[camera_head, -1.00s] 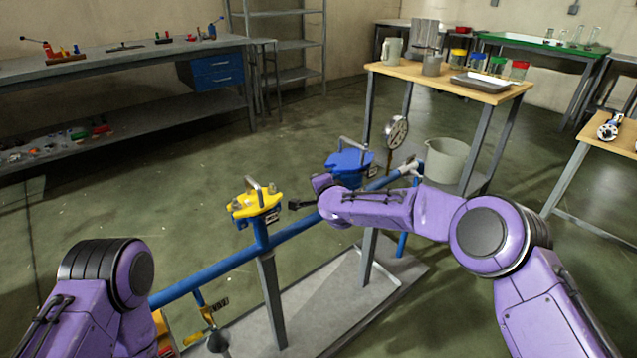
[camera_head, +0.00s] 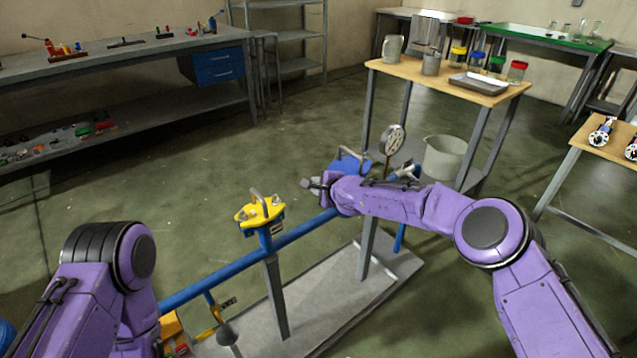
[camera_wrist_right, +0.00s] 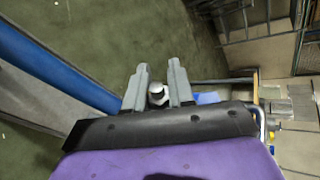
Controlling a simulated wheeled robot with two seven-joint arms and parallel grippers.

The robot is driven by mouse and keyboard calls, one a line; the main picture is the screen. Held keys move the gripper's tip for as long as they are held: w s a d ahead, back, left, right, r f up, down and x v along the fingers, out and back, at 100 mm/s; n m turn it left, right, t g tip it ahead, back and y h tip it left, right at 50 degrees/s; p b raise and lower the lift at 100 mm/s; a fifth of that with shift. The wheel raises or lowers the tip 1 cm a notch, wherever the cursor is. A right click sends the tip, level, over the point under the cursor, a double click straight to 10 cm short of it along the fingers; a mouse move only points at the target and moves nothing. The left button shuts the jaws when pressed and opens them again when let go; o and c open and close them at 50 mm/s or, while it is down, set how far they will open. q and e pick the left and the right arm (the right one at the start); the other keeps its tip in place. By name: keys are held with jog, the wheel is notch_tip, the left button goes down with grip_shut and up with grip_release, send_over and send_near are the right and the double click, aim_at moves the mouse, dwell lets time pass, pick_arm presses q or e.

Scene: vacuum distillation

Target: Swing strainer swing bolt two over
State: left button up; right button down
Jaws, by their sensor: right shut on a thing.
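The blue pipe (camera_head: 230,270) carries a yellow-topped strainer (camera_head: 262,210) with a metal handle and a blue-topped strainer (camera_head: 349,165) farther right. My right gripper (camera_head: 308,183) is in front of the blue-topped strainer, and my forearm hides much of that one. In the right wrist view the two grey fingers (camera_wrist_right: 156,92) are closed around a small round-ended grey metal piece (camera_wrist_right: 157,93), which looks like a swing bolt. Its lower part is hidden by the gripper body. My left arm shows at the lower left; its gripper is out of view.
A pressure gauge (camera_head: 393,140) stands beside the blue-topped strainer. A grey bucket (camera_head: 444,158) and a wooden table (camera_head: 440,80) with jars and a tray lie behind. A workbench (camera_head: 120,60) stands at the back left. The floor between is clear.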

jog(key=shift+r, duration=0.1)
dwell(0.3)
jog(key=c, duration=1.2)
grip_release()
